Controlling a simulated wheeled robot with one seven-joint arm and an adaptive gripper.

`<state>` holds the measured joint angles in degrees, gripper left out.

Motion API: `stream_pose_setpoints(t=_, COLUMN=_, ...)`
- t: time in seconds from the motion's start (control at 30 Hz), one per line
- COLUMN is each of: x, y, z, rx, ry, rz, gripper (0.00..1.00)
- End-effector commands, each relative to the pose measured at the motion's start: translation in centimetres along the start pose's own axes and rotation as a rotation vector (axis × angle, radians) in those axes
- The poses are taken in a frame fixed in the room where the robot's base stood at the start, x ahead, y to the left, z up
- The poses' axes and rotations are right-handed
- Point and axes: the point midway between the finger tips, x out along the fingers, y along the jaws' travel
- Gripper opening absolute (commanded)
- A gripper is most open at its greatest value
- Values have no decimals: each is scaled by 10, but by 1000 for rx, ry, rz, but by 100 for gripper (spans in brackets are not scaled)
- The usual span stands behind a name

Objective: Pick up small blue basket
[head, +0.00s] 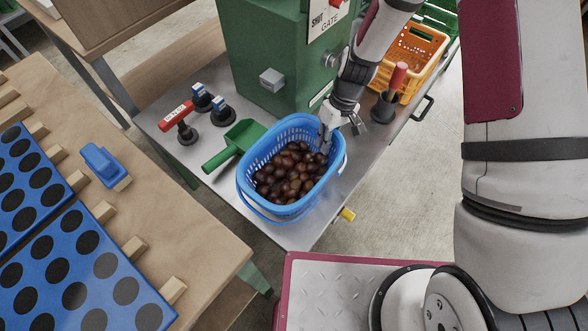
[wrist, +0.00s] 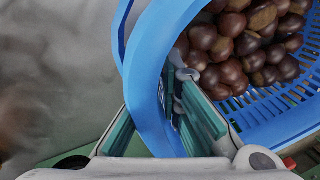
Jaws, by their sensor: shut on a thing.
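The small blue basket (head: 292,211) stands on the grey metal table in the head view, with several brown chestnuts (head: 292,174) inside. My gripper (head: 329,142) is at the basket's right end, by its far right rim. In the wrist view the blue basket rim (wrist: 145,75) runs between the two fingers of my gripper (wrist: 165,108), which are shut on it. One finger is inside the basket near the chestnuts (wrist: 240,50), the other is outside. The basket looks upright; whether its base touches the table cannot be told.
A green scoop (head: 235,146) lies just left of the basket. A green machine (head: 265,50) rises behind. An orange crate (head: 412,62) and a red-handled holder (head: 390,95) are at the right.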

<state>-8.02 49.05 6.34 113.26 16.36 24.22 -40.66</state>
Motion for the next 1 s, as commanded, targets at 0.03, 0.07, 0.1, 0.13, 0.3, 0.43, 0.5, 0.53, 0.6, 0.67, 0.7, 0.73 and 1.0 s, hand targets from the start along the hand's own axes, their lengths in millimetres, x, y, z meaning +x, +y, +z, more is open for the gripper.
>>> stream_pose_setpoints(t=0.03, x=0, y=0, z=0, rx=0, ry=1, rz=0, gripper=0)
stream_pose_setpoints(t=0.07, x=0, y=0, z=-1, rx=0, ry=1, rz=0, gripper=0)
stream_pose_setpoints(t=0.1, x=0, y=0, z=0, rx=0, ry=1, rz=0, gripper=0)
stream_pose_setpoints(t=0.13, x=-1, y=0, z=-1, rx=0, ry=1, rz=0, gripper=0)
stream_pose_setpoints(t=0.3, x=-7, y=-1, z=-1, rx=-1, ry=3, rz=1, gripper=0)
stream_pose_setpoints(t=0.43, x=-18, y=-4, z=-1, rx=0, ry=4, rz=1, gripper=0)
stream_pose_setpoints(t=0.5, x=-24, y=-6, z=-1, rx=1, ry=3, rz=0, gripper=0)
stream_pose_setpoints(t=0.53, x=-27, y=-6, z=-1, rx=0, ry=3, rz=1, gripper=0)
stream_pose_setpoints(t=0.6, x=-35, y=-8, z=-1, rx=-1, ry=4, rz=1, gripper=0)
stream_pose_setpoints(t=0.67, x=-35, y=-13, z=-1, rx=-3, ry=0, rz=-1, gripper=0)
stream_pose_setpoints(t=0.7, x=-34, y=-18, z=-2, rx=-3, ry=0, rz=-1, gripper=0)
stream_pose_setpoints(t=0.73, x=-33, y=-22, z=-3, rx=-3, ry=0, rz=-1, gripper=0)
stream_pose_setpoints(t=1.0, x=-28, y=-67, z=-11, rx=-5, ry=1, rz=-1, gripper=0)
